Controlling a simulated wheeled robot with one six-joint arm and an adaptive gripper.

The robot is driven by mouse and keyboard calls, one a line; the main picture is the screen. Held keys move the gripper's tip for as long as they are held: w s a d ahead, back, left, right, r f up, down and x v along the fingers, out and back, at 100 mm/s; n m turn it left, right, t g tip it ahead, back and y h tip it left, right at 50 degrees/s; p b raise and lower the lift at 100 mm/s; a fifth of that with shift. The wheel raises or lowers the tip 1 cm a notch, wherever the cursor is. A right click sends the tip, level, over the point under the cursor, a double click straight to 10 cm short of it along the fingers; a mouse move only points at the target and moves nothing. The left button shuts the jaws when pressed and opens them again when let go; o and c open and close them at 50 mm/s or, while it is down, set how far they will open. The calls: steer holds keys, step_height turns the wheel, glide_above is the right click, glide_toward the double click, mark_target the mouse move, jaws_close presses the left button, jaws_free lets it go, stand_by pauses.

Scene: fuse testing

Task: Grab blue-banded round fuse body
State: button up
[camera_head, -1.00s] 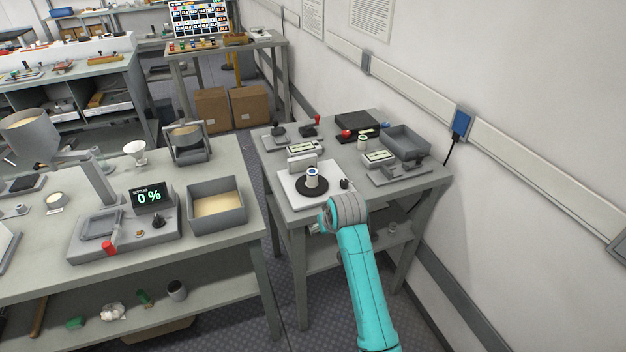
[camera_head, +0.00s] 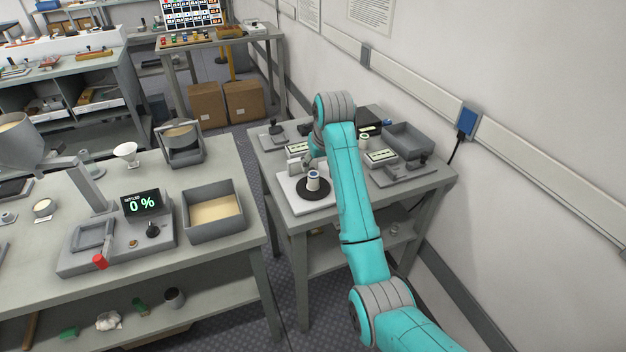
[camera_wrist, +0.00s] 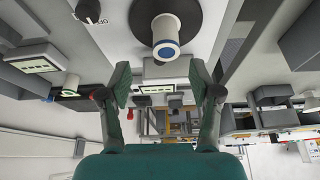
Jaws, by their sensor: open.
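The blue-banded round fuse body (camera_head: 313,180) is a short white cylinder with a blue ring. It stands upright on a black disc (camera_head: 316,194) on a white-topped device (camera_head: 288,190) on the right table. In the wrist view the fuse body (camera_wrist: 166,38) shows at the top centre, beyond my fingertips, with its blue-ringed end towards the camera. My gripper (camera_wrist: 160,84) is open, with nothing between its two green-padded fingers, and apart from the fuse body. In the head view my arm mostly hides the gripper, which is near the device.
Another pale round body (camera_head: 364,143) stands behind my arm; near it are a grey tray (camera_head: 408,139) and a meter box (camera_head: 381,156). The left bench holds a sand-filled bin (camera_head: 213,212) and a 0 % display (camera_head: 142,203). A wall runs along the right.

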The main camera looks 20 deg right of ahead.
mark_target(314, 174)
steer(key=shift+a+x, duration=0.2)
steer(key=shift+x, duration=1.45)
steer(key=shift+a+x, duration=0.15)
steer(key=shift+x, duration=1.55)
steer(key=shift+s, duration=0.15)
jaws_close()
